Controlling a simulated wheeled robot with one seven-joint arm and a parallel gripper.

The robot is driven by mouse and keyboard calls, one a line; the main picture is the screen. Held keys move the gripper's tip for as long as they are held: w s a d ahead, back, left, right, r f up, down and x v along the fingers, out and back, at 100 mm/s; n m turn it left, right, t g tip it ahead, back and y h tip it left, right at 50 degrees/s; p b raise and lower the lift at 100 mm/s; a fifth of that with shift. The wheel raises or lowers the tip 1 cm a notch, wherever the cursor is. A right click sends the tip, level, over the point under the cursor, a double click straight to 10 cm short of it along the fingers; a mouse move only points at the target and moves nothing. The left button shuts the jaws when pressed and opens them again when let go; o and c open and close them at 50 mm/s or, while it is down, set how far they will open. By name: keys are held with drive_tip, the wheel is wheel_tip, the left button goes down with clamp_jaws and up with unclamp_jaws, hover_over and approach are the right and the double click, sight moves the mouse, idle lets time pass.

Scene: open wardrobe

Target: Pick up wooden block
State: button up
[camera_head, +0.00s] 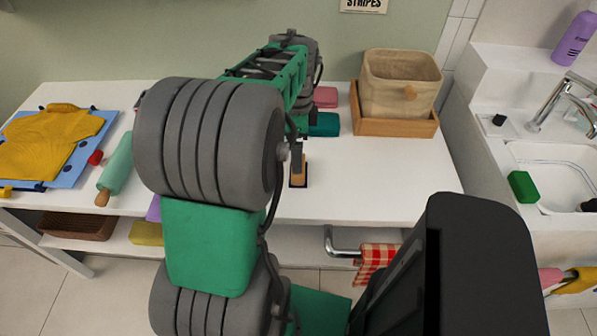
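A small tan upright piece with a dark base, which looks like the wooden block (299,172), stands on the white table (400,180) near its front middle. My arm reaches over the table from the front and covers much of the view. The end of my arm, with my gripper (296,148), is just above or behind the block, mostly hidden by the large grey arm joint. I cannot tell whether the fingers are open or touch the block.
A beige fabric bin (400,80) sits in a wooden tray (395,124) at the back right. Folded teal cloth (324,125) lies behind the block. A green rolling pin (116,163) and yellow shirt (45,143) lie left. A sink (560,175) is at the right.

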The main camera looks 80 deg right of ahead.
wheel_tip(320, 180, down, 8)
drive_tip(key=shift+s+r+p, duration=0.1)
drive_tip(key=shift+r+p, duration=0.15)
drive_tip(key=shift+p, duration=0.05)
drive_tip(key=shift+c, duration=0.6)
drive_tip(key=c, duration=1.3)
drive_tip(key=shift+r, duration=0.15)
